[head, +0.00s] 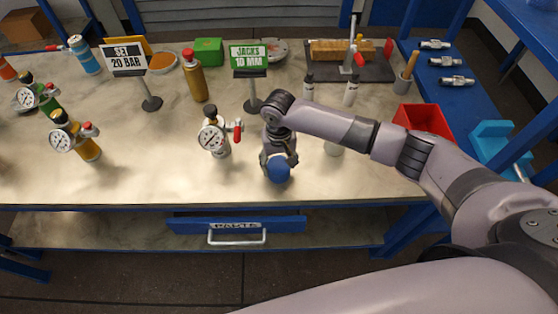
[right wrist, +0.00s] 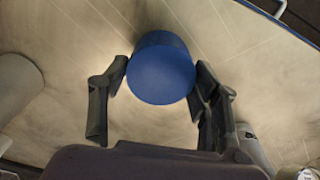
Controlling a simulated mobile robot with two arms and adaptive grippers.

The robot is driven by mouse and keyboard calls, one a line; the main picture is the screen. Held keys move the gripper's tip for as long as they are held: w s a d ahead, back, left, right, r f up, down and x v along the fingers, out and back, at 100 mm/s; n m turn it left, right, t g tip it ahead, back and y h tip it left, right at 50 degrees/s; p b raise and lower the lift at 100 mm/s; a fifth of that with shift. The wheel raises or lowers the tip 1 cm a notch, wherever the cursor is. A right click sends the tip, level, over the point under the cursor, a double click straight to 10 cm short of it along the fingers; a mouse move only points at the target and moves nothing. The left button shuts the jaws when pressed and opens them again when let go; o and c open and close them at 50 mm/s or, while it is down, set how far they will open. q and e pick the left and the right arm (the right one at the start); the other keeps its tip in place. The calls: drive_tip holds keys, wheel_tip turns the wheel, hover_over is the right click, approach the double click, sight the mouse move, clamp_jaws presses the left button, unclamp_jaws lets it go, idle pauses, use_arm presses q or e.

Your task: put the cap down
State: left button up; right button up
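The cap (head: 278,172) is a blue round piece near the front edge of the bench top. In the right wrist view the cap (right wrist: 160,75) sits between the two fingers, its round face towards the camera. My right gripper (head: 278,160) is shut on it, with a fingertip against each side; it also shows in the right wrist view (right wrist: 162,72). I cannot tell whether the cap touches the bench or is held just above it. My left gripper is not in view.
A pale cylinder with a gauge (head: 213,139) stands just left of my gripper. A sign (head: 249,57) reading "JACKS 10 MM" stands behind. A red bin (head: 424,122) is at the right. The bench top (head: 170,180) is bare along the front left. A drawer (head: 237,226) hangs below.

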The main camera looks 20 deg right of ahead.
sight(279, 164)
drive_tip(key=o, duration=0.4)
drive_tip(key=shift+r, duration=0.1)
wheel_tip(279, 164, up, 13)
drive_tip(key=b, duration=0.1)
idle(0.4)
